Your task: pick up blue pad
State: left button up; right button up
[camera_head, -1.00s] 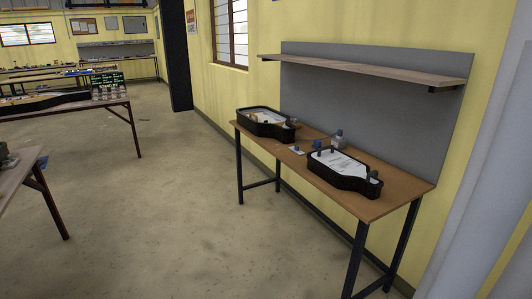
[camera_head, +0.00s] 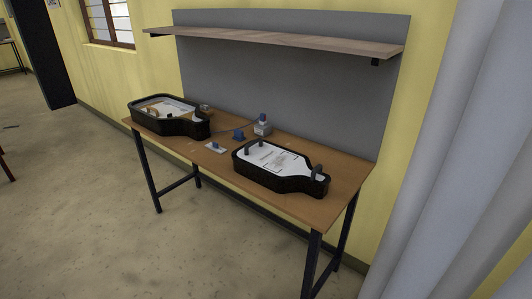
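Several small things lie on the wooden table (camera_head: 205,165) against the wall. A small blue object (camera_head: 238,135) stands between the two black trays; it may be the blue pad, but it is too small to tell. Right behind it is a pale block with a blue top (camera_head: 263,124). A flat whitish piece with a small knob (camera_head: 215,147) lies to its front left. Neither of my grippers is in view.
A black tray with a white inside (camera_head: 282,169) is on the right of the table, another black tray (camera_head: 168,114) on the left. A wooden shelf (camera_head: 275,42) hangs above on a grey panel. A grey-white curtain-like surface (camera_head: 440,170) fills the right.

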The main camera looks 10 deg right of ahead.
aim_at(238, 134)
jog(key=z, duration=0.35)
jog(key=i+j+z, duration=0.25)
jog(key=j, duration=0.15)
jog(key=j+z, duration=0.25)
jog(key=j, duration=0.15)
jog(key=j+z, duration=0.25)
jog(key=j, duration=0.2)
